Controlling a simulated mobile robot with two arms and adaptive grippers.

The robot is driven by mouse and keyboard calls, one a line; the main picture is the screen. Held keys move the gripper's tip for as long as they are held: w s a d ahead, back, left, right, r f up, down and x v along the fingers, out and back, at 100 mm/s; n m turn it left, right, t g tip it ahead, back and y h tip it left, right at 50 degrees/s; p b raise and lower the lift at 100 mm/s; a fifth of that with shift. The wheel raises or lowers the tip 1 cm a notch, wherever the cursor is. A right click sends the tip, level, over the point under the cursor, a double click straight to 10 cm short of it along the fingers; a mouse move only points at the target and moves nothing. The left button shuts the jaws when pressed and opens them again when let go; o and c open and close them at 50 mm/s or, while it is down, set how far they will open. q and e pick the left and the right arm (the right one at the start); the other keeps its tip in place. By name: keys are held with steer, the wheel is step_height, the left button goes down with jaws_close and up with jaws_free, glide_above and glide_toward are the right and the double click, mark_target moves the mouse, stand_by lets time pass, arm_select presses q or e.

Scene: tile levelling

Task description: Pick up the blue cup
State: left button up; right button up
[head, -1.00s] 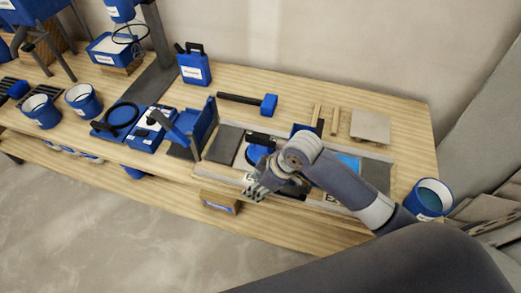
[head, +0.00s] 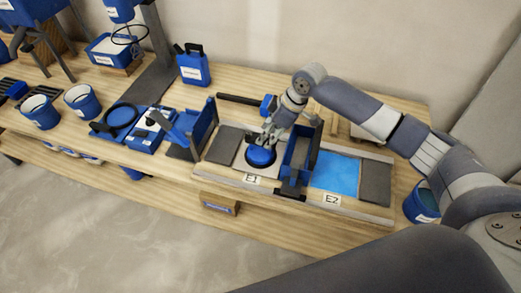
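A round blue cup (head: 261,156), low like a suction cup, sits on a pale tile (head: 243,167) by the E1 label (head: 252,180). My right gripper (head: 269,138) comes in from the right and points down at the top of the cup. Its fingers overlap the cup's upper part, which they partly hide. I cannot tell whether they touch it or are closed on it. My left gripper is not in view.
A blue upright frame (head: 298,158) stands just right of the cup, close to my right gripper. A light blue patch (head: 335,174) lies by the E2 label (head: 332,199). A blue mallet (head: 268,104) lies behind. Blue buckets (head: 83,101) stand at left.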

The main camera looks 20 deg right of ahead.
mark_target(256, 156)
steer(key=shift+w+x, duration=0.1)
steer(key=shift+x, duration=1.4)
steer(key=shift+w+x, duration=0.15)
steer(key=shift+x, duration=1.35)
steer(key=shift+a+r, duration=0.15)
steer(key=shift+r, duration=0.05)
jaws_close()
